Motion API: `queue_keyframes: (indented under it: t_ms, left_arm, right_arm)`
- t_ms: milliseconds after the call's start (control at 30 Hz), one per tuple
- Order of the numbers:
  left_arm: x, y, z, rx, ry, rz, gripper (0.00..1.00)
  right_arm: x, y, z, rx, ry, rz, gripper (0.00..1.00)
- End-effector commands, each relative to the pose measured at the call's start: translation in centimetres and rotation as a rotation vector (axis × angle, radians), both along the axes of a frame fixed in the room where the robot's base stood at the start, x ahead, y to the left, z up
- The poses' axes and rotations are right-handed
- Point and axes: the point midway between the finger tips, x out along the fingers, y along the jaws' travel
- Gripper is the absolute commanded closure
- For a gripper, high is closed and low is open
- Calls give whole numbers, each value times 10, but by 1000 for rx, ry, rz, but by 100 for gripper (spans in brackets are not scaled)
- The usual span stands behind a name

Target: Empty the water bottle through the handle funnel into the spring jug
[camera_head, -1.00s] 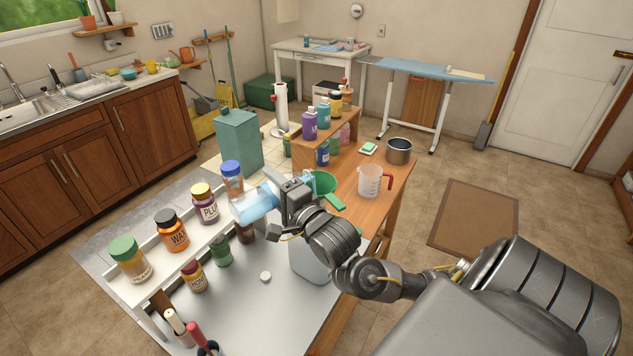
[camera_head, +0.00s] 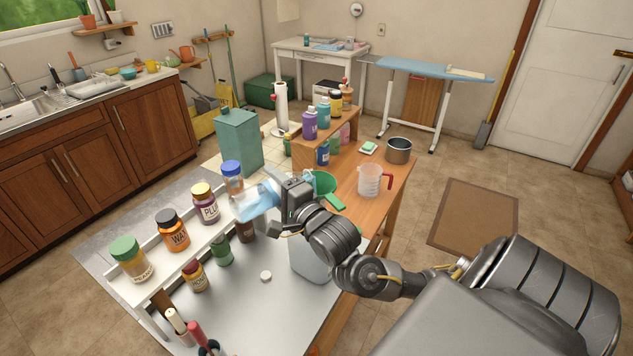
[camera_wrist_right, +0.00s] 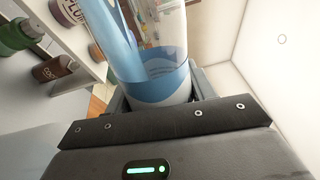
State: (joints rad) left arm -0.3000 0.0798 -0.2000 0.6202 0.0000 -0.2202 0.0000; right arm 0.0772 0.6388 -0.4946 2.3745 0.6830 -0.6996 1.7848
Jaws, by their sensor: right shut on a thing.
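My right gripper (camera_head: 284,197) is shut on the clear, blue-tinted water bottle (camera_head: 256,202), which is tilted well over, one end sticking out to the left. In the right wrist view the bottle (camera_wrist_right: 155,60) stands between the fingers, with a blue and white wave label. The green funnel (camera_head: 325,181) is just behind and right of the gripper, its flat handle (camera_head: 335,202) pointing toward the front right. A whitish jug (camera_head: 311,262) stands below the gripper, partly hidden by my arm; I cannot tell whether the funnel sits in its mouth. My left gripper is out of view.
A white cap (camera_head: 266,276) lies on the grey tabletop. A white rack (camera_head: 150,300) with several labelled jars is at the left. A clear measuring jug (camera_head: 369,181) with a red handle and a steel pot (camera_head: 398,150) stand on the wooden bench to the right.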

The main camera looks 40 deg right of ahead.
Motion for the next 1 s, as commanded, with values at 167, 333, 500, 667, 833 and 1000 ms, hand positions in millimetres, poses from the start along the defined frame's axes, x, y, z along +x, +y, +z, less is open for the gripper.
queue_keyframes:
  t_ms: [167,333,500,667,833,1000]
  left_arm:
    - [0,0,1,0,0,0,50]
    - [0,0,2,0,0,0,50]
    - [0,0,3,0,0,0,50]
    - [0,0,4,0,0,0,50]
    - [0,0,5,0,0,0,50]
    - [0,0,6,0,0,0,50]
  right_arm:
    - [0,0,2,10,-1,0,82]
    - [0,0,2,19,-1,0,82]
    - [0,-1,3,29,-1,0,82]
    - [0,-1,4,38,-2,0,82]
    - [0,-1,5,47,-1,0,82]
    - [0,-1,6,56,-1,0,82]
